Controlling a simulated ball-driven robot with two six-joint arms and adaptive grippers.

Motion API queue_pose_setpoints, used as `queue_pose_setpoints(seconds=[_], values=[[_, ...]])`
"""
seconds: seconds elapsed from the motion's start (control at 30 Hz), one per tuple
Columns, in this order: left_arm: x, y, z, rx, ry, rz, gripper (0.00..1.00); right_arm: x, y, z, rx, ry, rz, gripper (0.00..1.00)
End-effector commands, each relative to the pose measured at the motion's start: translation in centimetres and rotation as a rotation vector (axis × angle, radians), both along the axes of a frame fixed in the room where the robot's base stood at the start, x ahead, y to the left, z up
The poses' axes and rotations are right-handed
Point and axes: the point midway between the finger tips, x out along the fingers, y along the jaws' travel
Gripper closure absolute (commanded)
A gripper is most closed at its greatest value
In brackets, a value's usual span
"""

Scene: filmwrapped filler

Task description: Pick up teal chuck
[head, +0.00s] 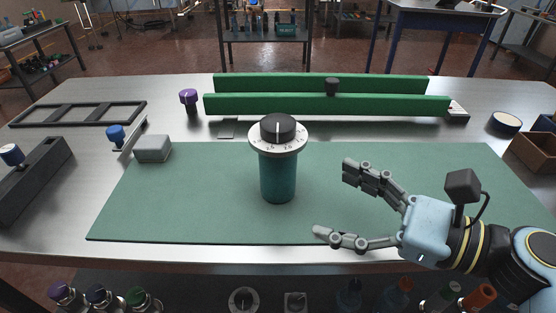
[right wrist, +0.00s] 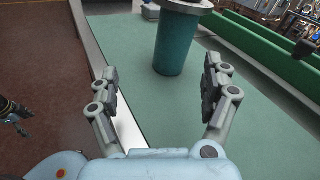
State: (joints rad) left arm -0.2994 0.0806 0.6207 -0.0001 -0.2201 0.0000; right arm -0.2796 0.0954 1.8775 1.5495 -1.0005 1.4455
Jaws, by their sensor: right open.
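The teal chuck (head: 278,178) stands upright on the green mat (head: 200,215) in the head view. It has a teal cylinder body, a pale marked collar and a black knob on top. In the right wrist view the teal chuck (right wrist: 176,43) stands ahead, between the lines of the two fingers, its top cut off by the frame edge. My right gripper (head: 333,200) is open and empty, to the right of the chuck and apart from it. The right gripper's fingers also show in the right wrist view (right wrist: 160,88).
Two green rails (head: 320,104) lie behind the mat. A grey block (head: 153,149) and a blue-knobbed part (head: 116,134) are at left, with a black frame (head: 78,113) farther back. A purple-knobbed piece (head: 188,99) stands near the rails. The mat around the chuck is clear.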

Motion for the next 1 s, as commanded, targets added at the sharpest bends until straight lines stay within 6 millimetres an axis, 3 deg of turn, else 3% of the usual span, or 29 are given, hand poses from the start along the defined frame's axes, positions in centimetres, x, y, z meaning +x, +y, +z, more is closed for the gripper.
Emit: queue_pose_setpoints(seconds=[0.2, 0.4, 1.0], values=[[0.0, 0.0, 0.2, 0.0, 0.0, 0.0, 0.2, 2.3, 0.4, 1.2, 0.188, 0.118, -0.056, 0.18], [0.0, -0.1, 0.5, -0.002, 0.0, 0.001, 0.2, 4.1, 3.2, 1.1, 0.188, 0.119, -0.054, 0.18], [0.0, -0.1, 0.9, -0.001, 0.0, 0.001, 0.2, 7.7, 8.4, 0.2, 0.179, 0.117, -0.053, 0.18]])
